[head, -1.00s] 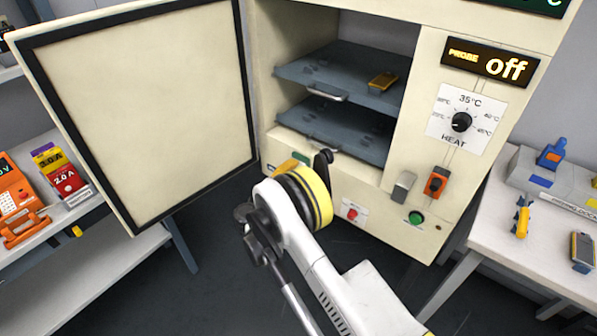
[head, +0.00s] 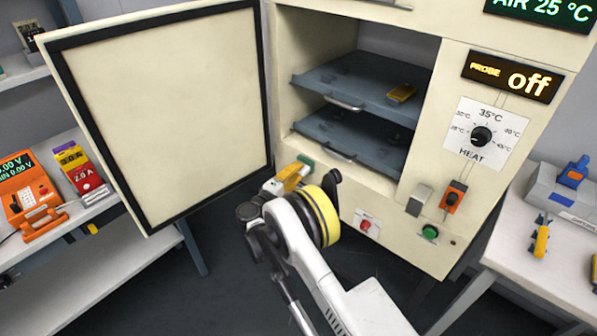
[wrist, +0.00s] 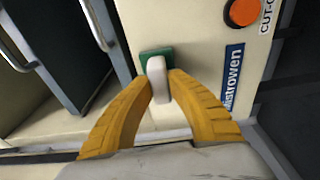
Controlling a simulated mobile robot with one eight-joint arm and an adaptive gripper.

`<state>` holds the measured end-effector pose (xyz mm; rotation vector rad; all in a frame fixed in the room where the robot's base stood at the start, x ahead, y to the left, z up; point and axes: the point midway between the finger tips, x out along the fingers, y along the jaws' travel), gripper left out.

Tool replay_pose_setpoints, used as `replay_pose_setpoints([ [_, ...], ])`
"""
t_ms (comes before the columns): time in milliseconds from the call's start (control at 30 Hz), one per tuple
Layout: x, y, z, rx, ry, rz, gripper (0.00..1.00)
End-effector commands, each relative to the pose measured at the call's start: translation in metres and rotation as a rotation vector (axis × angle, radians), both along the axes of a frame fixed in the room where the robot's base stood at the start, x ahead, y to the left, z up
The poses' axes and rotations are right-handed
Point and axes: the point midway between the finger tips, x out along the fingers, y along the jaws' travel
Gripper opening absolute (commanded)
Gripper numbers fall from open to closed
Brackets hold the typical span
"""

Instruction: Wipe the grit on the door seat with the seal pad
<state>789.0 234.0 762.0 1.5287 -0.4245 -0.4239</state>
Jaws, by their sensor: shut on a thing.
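The seal pad (wrist: 147,57) is a small green pad with a pale handle. My gripper (wrist: 158,90) has yellow fingers closed on that handle. In the head view, the green pad (head: 305,159) and my gripper (head: 290,175) are at the lower left of the cabinet opening, partly hidden by my wrist. The pad is at or very close to the cream face; I cannot tell if it touches. The door seat (head: 282,80) is the cream frame around the opening. I cannot make out any grit on it.
The cabinet door (head: 160,110) stands open to the left. Two dark shelves (head: 340,78) are inside, the upper with a yellow cell (head: 401,92). An orange power supply (head: 30,190) sits on the left rack. A white table (head: 510,255) is at the right.

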Motion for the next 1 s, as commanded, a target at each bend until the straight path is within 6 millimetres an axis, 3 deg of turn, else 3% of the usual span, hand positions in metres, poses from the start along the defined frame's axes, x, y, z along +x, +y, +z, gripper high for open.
replay_pose_setpoints([
  [600, -0.046, 0.036, 0.000, 0.000, 0.000, 0.001, 0.00],
  [1000, -0.050, 0.039, 0.000, 0.000, 0.000, 0.001, 0.00],
])
